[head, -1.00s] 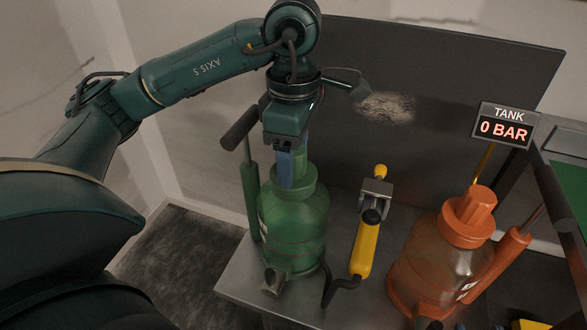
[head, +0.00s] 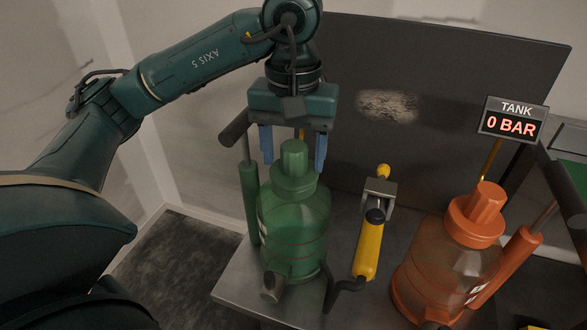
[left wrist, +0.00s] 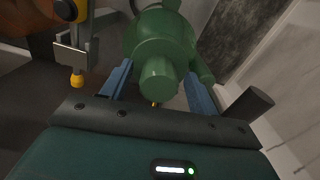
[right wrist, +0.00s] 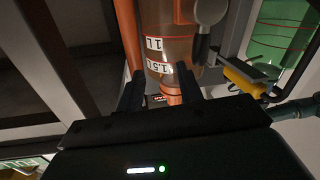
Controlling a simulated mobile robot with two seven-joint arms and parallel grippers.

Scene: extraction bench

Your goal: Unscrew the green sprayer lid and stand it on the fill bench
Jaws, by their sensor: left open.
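The green sprayer (head: 292,225) stands upright on the metal bench, and its green lid (head: 295,178) with a raised ribbed knob sits on its neck. The lid also shows in the left wrist view (left wrist: 158,75). My left gripper (head: 293,163) is open, pointing down over the lid. Its blue fingers are on either side of the knob with a gap on both sides. My right gripper (right wrist: 160,92) shows only in the right wrist view, its dark fingers apart, with part of the orange sprayer (right wrist: 165,45) beyond them.
The orange sprayer also shows at the right in the head view (head: 445,270). A "TANK 0 BAR" display (head: 513,120) stands behind it. A dark panel (head: 420,85) closes the back.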

